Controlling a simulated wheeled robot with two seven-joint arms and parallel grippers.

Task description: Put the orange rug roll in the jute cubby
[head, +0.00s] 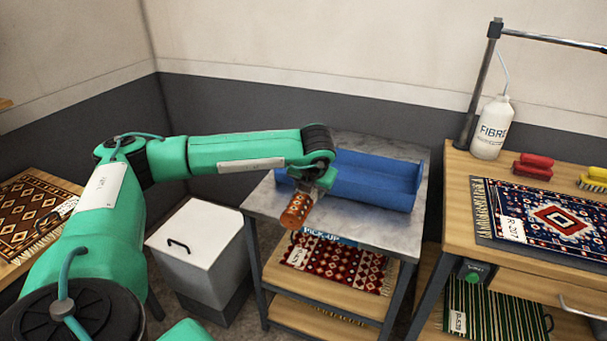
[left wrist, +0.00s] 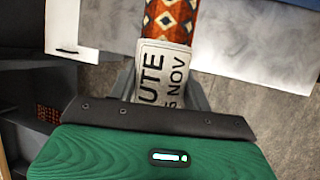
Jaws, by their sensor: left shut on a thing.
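The orange rug roll (head: 297,211) has a pale and dark pattern and is in my left gripper (head: 314,184), held above the front part of the grey-topped cart. My left gripper is shut on it. In the left wrist view the orange rug roll (left wrist: 169,20) points away from the gripper (left wrist: 165,85), with a white tag (left wrist: 167,72) whose visible letters read "UTE" and "NOV". I cannot pick out a cubby marked jute in either view. My right gripper is not in view.
A blue open tray (head: 375,184) stands at the back of the cart top (head: 370,230). A folded red rug (head: 335,262) lies on the shelf below. A white lidded bin (head: 200,240) stands to the left. A bench (head: 455,200) with a rug, brushes and bottle is right.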

